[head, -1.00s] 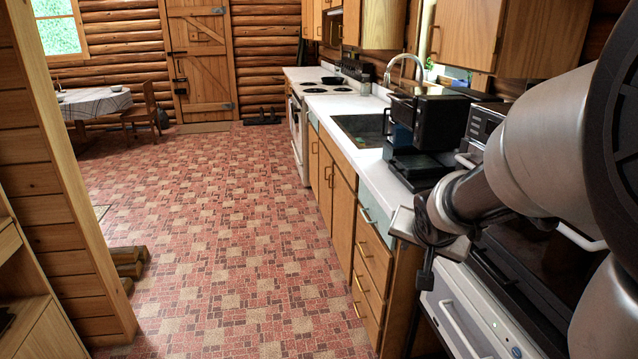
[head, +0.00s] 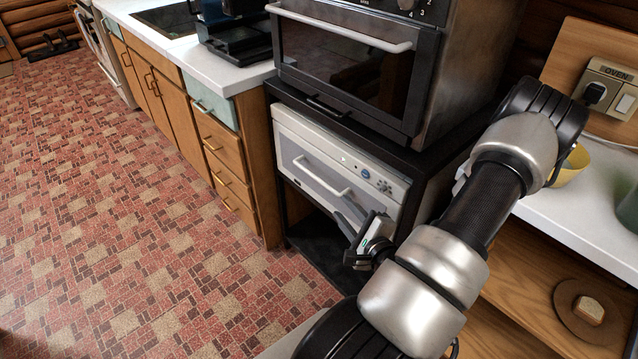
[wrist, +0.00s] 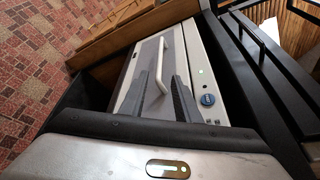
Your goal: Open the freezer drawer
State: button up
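A low white appliance with a grey front panel, the likely freezer drawer (head: 312,172), sits under the oven and looks shut. Its white bar handle (head: 322,181) runs across the panel. A small green light and a blue-ringed knob are on its right side. In the wrist view the handle (wrist: 164,66) lies ahead of my gripper (wrist: 166,72), whose two dark fingers are apart with nothing seen between them. In the head view my gripper (head: 352,218) is in front of the appliance's lower right part, to the right of and below the handle. Contact cannot be told.
A black oven (head: 350,62) with a bar handle stands directly above. Wooden drawers (head: 222,145) and a white counter are to the left. A wooden shelf unit (head: 545,285) with a yellow bowl (head: 570,165) on top is at right. The tiled floor (head: 120,230) at left is clear.

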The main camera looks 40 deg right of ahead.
aim_at(323, 184)
jog(key=b+x, duration=0.2)
jog(key=x, duration=1.4)
jog(key=shift+w+d+f+b, duration=0.15)
jog(key=shift+w+b, duration=0.1)
jog(key=shift+b, duration=0.15)
jog(key=shift+c, duration=0.4)
grip_shut()
